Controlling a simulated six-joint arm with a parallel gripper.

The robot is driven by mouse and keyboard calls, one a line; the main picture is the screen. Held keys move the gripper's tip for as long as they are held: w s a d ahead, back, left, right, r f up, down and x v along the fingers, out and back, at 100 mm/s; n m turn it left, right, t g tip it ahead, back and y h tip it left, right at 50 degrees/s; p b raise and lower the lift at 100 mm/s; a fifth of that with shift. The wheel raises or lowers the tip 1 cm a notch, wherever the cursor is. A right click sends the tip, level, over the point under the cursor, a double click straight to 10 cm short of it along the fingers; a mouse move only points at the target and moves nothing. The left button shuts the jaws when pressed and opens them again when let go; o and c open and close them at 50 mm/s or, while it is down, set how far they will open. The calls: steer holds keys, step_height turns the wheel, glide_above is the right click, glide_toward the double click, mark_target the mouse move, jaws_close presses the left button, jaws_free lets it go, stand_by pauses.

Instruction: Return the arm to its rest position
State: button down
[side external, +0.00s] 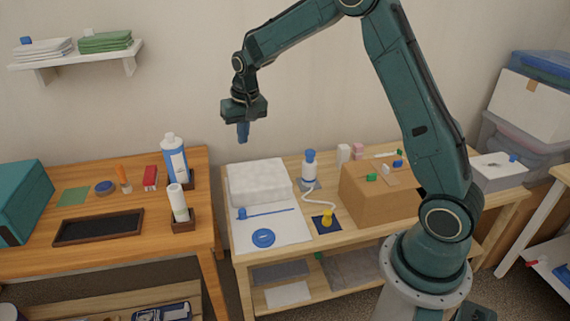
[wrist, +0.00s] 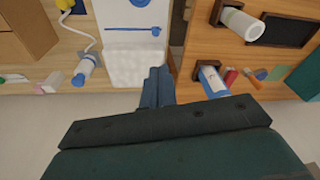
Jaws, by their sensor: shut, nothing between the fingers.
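My gripper (side external: 243,133) hangs pointing down in the side external view, high above the back of the right-hand table. Its blue fingers are together with nothing between them. In the wrist view the shut fingers (wrist: 157,86) show at the middle, in front of a white block. My arm is raised and bent over the right-hand table, clear of everything on it. The white textured block (side external: 258,183) lies below and slightly right of the gripper, with a clear gap between them.
The left table (side external: 100,245) holds a blue-labelled bottle (side external: 174,158), a white cylinder (side external: 178,203) and a dark tray (side external: 98,227). The right table also holds a cardboard box (side external: 380,195) and a blue-capped bottle (side external: 309,165). A wall shelf (side external: 75,57) is at upper left. Air around the gripper is free.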

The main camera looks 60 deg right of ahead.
steer(key=s+a+r+n+t, duration=0.1)
steer(key=s+a+r, duration=0.2)
steer(key=s+r, duration=0.45)
steer(key=s+a+r+n+t, duration=0.1)
steer(key=s+a+r+n, duration=0.1)
steer(key=s+a+r, duration=0.4)
steer(key=s+a+n+t, duration=0.1)
steer(key=s+n, duration=0.1)
steer(key=s, duration=1.7)
steer(key=shift+s+r+n+t, duration=0.2)
steer(key=shift+r+n+t, duration=0.1)
steer(key=shift+r+n, duration=0.1)
